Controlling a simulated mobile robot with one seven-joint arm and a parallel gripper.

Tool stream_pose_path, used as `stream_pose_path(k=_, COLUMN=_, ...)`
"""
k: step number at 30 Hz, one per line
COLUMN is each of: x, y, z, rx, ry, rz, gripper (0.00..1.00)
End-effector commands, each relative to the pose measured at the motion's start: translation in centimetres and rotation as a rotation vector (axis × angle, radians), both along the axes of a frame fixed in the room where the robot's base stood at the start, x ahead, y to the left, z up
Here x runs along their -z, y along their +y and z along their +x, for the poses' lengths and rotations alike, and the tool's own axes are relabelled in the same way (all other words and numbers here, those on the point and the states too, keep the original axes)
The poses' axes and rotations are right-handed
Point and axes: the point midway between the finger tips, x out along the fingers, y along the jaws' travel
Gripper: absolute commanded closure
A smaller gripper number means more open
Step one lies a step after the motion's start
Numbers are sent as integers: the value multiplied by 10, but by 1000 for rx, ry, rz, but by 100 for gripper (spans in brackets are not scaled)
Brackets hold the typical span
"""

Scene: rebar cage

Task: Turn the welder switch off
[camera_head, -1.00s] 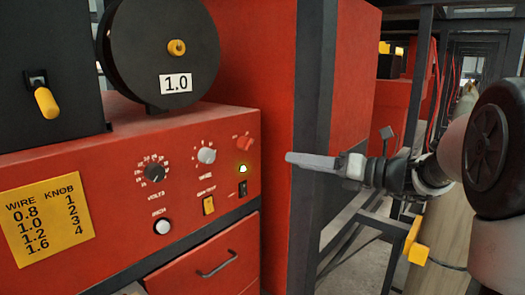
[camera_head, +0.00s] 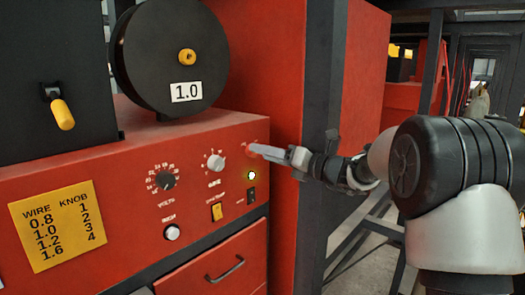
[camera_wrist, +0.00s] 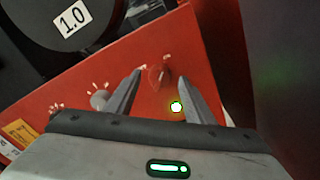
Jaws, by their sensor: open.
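The red rotary switch (camera_wrist: 156,76) is on the upper right of the welder's red front panel (camera_head: 120,190). In the wrist view it shows between my two fingertips. In the head view my fingers largely cover it. My gripper (camera_wrist: 161,73) is open, with one finger on each side of the switch in the picture; I cannot tell whether they touch it. In the head view my gripper (camera_head: 257,149) reaches in from the right.
A small black rocker (camera_head: 251,195), a yellow rocker (camera_head: 217,212), a grey knob (camera_head: 215,162), a black volts dial (camera_head: 164,181) and a white button (camera_head: 172,232) share the panel. A dark post (camera_head: 322,80) stands to the right. A drawer handle (camera_head: 226,269) sits below.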

Motion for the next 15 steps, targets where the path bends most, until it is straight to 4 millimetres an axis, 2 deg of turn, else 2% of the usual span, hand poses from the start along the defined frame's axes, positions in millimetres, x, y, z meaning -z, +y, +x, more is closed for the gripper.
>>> stream_pose_path(k=6, x=0, y=13, z=9, rx=-1, ry=0, rz=0, gripper=52)
stream_pose_path(k=14, x=0, y=14, z=9, rx=0, ry=0, rz=0, gripper=52)
stream_pose_path(k=15, x=0, y=14, z=9, rx=0, ry=0, rz=0, gripper=57)
